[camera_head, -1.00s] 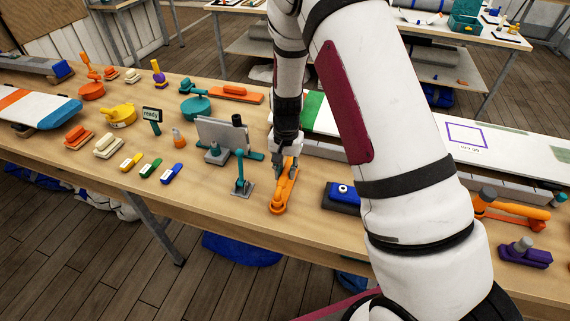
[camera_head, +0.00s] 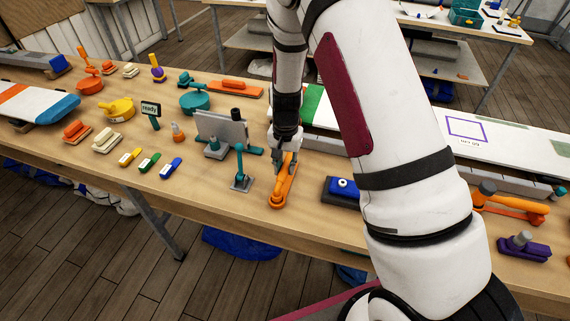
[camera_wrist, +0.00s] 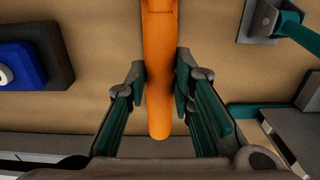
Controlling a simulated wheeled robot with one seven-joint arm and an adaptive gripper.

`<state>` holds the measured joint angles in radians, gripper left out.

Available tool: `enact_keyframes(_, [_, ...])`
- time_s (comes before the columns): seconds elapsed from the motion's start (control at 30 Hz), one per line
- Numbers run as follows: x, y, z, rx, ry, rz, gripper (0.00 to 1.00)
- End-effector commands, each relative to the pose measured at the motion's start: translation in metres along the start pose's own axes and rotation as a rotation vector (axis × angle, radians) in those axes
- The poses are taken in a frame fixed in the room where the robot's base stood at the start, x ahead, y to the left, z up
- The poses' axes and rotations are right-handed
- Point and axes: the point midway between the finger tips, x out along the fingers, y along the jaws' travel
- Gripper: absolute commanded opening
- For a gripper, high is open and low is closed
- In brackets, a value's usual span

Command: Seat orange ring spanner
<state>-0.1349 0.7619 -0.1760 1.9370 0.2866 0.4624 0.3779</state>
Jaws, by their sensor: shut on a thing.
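The orange ring spanner (camera_head: 284,188) is at the front part of the wooden table, its ring end toward the front edge. My gripper (camera_head: 283,164) points down over its rear part and is shut on its handle. In the wrist view, the spanner (camera_wrist: 160,50) runs up the middle between the two dark green finger pads of my gripper (camera_wrist: 160,84); its far end is cut off by the frame. I cannot tell whether the spanner touches the table. A blue block with a white-centred round top (camera_head: 343,188) sits on a dark base to the right.
A teal upright post on a grey plate (camera_head: 240,182) stands close left of the spanner. A grey panel (camera_head: 221,128) stands behind it. An orange tool (camera_head: 515,208) and a purple block (camera_head: 524,250) lie far right.

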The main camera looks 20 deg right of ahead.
Motion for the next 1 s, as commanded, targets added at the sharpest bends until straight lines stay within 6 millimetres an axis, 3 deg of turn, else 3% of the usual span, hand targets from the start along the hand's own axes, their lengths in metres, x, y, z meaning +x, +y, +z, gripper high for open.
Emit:
enact_keyframes(0.73, [0.018, 0.0, 0.0, 0.0, 0.0, 0.0, 0.0])
enact_keyframes(0.77, [0.018, 0.0, 0.0, 0.0, 0.0, 0.0, 0.27])
enact_keyframes(0.83, [0.018, 0.0, 0.0, 0.0, 0.0, 0.0, 0.43])
enact_keyframes(1.0, [0.018, 0.0, 0.0, 0.0, 0.0, 0.0, 0.46])
